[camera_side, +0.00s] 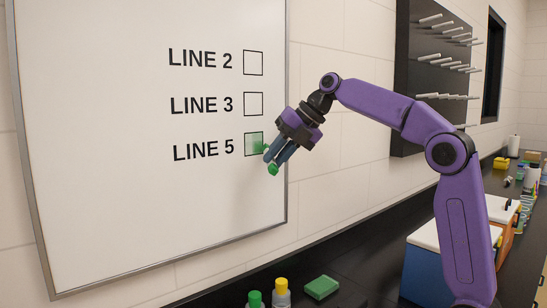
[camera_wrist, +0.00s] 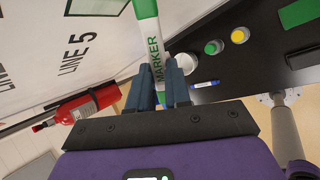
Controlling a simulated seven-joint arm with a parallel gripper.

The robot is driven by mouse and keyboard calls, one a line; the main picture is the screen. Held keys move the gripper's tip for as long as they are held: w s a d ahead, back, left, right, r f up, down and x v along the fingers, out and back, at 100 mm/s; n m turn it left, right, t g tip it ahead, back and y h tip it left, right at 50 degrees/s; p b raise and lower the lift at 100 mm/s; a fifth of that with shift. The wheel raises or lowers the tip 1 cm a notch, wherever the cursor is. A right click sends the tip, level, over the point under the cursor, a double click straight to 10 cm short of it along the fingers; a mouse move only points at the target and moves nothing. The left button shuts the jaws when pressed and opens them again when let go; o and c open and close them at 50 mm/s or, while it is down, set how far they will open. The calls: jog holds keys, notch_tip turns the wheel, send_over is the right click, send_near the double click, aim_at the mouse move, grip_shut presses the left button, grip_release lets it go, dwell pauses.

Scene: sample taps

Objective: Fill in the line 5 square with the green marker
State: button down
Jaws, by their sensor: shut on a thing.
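The whiteboard (camera_side: 110,130) carries LINE 2, LINE 3 and LINE 5 labels, each with a square to its right. The line 5 square (camera_side: 252,143) has patchy pale green inside, paler in places. In the side view the line 2 square (camera_side: 253,63) and line 3 square (camera_side: 253,104) are white. My gripper (camera_side: 275,157) is shut on the green marker (camera_wrist: 148,28), which is white with green parts and the word MARKER. Its green end is at the line 5 square's right edge in the side view; I cannot tell whether it touches the board.
On the black counter below stand a green-capped bottle (camera_side: 255,299) and a yellow-capped bottle (camera_side: 282,292), beside a green block (camera_side: 321,287). A peg rack (camera_side: 435,75) hangs on the wall at right. A red extinguisher (camera_wrist: 92,103) shows in the wrist view.

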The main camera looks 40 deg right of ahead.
jog(key=shift+r, duration=0.4)
jog(key=a, duration=0.7)
jog(key=d+r, duration=0.1)
jog(key=d, duration=0.6)
dwell(1.3)
jog(key=shift+s, duration=2.95)
jog(key=shift+s, duration=0.15)
jog(key=shift+s, duration=1.35)
